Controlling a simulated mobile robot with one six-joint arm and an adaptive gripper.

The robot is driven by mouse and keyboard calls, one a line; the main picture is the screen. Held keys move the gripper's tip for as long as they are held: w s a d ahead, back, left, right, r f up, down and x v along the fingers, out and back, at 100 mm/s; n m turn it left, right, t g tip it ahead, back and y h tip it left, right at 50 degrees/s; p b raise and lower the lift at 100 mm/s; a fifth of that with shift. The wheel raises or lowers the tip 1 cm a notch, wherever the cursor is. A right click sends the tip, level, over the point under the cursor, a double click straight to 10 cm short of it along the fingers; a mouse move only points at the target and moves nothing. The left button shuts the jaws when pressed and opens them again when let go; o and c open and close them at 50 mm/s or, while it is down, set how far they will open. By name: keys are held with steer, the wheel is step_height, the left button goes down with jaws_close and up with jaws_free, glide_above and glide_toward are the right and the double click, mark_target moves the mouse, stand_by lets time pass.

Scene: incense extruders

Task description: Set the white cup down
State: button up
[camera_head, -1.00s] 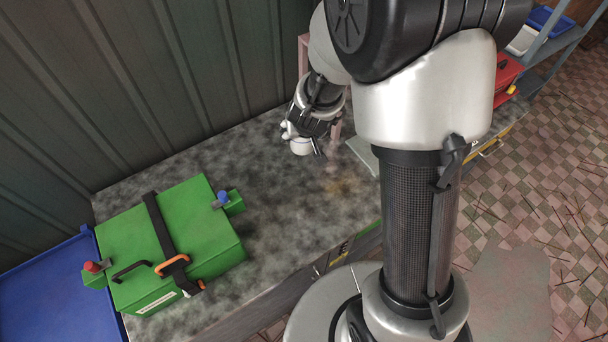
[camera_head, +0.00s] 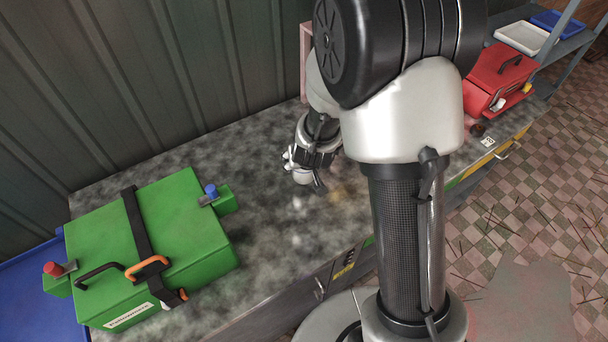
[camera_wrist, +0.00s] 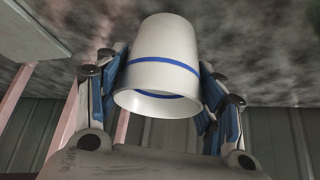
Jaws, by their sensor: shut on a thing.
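The white cup (camera_wrist: 160,65) with a blue stripe fills the middle of the wrist view, between the two fingers of my gripper (camera_wrist: 162,95). The fingers are shut on its sides. Its open rim faces the bottom of that picture, away from the counter surface. In the head view the white cup (camera_head: 303,177) shows small under my gripper (camera_head: 305,165), over the back part of the grey mottled counter (camera_head: 265,225). I cannot tell whether its base touches the counter.
A green case (camera_head: 170,235) with a black strap stands left on the counter. A red toolbox (camera_head: 497,80) stands at the right. A corrugated wall (camera_head: 170,80) borders the back. The counter between green case and cup is bare.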

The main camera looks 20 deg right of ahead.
steer(key=shift+f+b, duration=1)
steer(key=shift+f, duration=0.95)
steer(key=shift+f, duration=0.25)
steer(key=o, duration=1.2)
steer(key=shift+o, duration=0.2)
steer(key=shift+r, duration=0.1)
